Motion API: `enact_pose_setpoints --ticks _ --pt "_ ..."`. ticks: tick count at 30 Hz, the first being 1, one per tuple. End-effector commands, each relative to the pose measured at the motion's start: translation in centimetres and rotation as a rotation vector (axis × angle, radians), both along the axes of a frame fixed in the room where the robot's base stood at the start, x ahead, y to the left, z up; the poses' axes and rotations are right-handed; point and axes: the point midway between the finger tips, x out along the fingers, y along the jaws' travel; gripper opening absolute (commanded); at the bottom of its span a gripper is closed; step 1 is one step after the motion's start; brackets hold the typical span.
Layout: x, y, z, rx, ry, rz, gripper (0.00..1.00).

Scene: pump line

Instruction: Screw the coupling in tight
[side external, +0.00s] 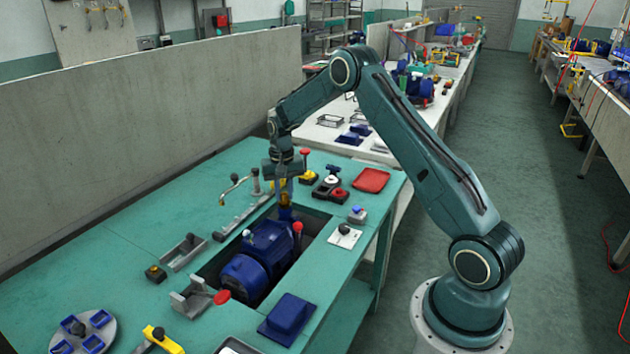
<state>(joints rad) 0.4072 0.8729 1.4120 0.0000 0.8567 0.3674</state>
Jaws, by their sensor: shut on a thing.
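A blue pump (256,263) sits in a rectangular recess in the green bench. My gripper (284,190) points down over the pump's far end. It is shut on a small brass-yellow coupling (285,206), which stands upright at the top of the pump's far end. The coupling looks in contact with the pump, but I cannot tell how deep it sits. The jaws hide its upper part.
A red-knobbed lever (297,228) stands close right of the coupling. A grey clamp with a red knob (221,297) is at the recess's near edge. A blue block (287,316), a red tray (371,180) and a round grey plate (110,325) lie on the bench (130,250).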

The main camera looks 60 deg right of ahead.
Motion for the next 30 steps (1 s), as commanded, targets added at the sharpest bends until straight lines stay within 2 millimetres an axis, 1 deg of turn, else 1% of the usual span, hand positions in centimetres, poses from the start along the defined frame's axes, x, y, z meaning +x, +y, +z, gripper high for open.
enact_pose_setpoints --ticks 16,21,30 --pt "0.01 0.0 -0.04 0.0 0.0 -0.402 0.04" --pt "0.01 0.01 -0.05 0.0 0.0 -0.449 0.04" --pt "0.01 0.01 -0.05 0.0 0.0 -0.454 0.04"
